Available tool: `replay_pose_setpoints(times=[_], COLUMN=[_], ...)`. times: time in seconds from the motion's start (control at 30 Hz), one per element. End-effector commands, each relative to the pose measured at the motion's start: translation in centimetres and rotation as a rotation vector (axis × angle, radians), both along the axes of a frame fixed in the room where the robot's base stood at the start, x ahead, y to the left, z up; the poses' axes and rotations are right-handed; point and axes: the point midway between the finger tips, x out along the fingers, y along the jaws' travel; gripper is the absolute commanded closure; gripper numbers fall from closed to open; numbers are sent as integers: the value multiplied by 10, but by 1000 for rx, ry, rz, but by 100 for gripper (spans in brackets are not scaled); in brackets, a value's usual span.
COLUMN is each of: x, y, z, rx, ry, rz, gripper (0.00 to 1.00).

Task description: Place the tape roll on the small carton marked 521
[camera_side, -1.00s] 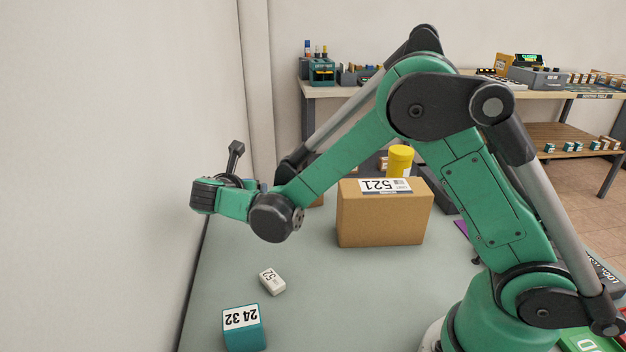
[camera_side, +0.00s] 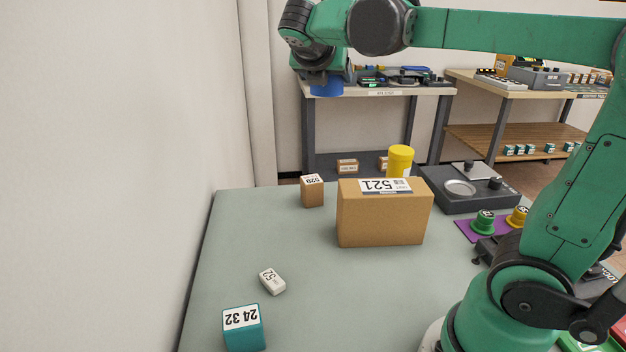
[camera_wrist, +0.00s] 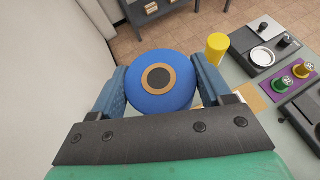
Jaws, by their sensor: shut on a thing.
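My gripper (camera_wrist: 160,90) is shut on a blue tape roll (camera_wrist: 158,80), with one finger on each side of it. Its brown cardboard core faces the wrist camera. In the side view the tape roll (camera_side: 327,89) hangs below my gripper (camera_side: 321,78), high up and to the left of the carton in the picture. The brown carton marked 521 (camera_side: 382,220) stands upright on the grey table, its label on top. In the wrist view only a tan sliver of it (camera_wrist: 251,97) shows beside the right finger; the rest is hidden.
A smaller brown carton (camera_side: 312,192) stands left of the 521 carton. A yellow cylinder (camera_side: 399,160) stands behind it. A dark scale-like device (camera_side: 470,190) and green and yellow spools (camera_side: 483,222) are to the right. A white block (camera_side: 272,281) and teal box (camera_side: 243,329) are in front.

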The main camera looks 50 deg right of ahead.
Motion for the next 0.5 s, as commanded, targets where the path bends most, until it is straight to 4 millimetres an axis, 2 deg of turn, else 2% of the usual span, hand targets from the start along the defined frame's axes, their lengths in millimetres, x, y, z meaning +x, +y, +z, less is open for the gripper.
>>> replay_pose_setpoints(times=[0.03,0.2,0.33,0.5], x=[-20,-70,-94,-104], y=[-13,-39,-47,-50], z=[9,26,32,25], rx=[0,-1,-2,-2], ry=[-1,-1,-1,-1], rz=[-31,-101,-131,-144], gripper=[82,82,82,82])
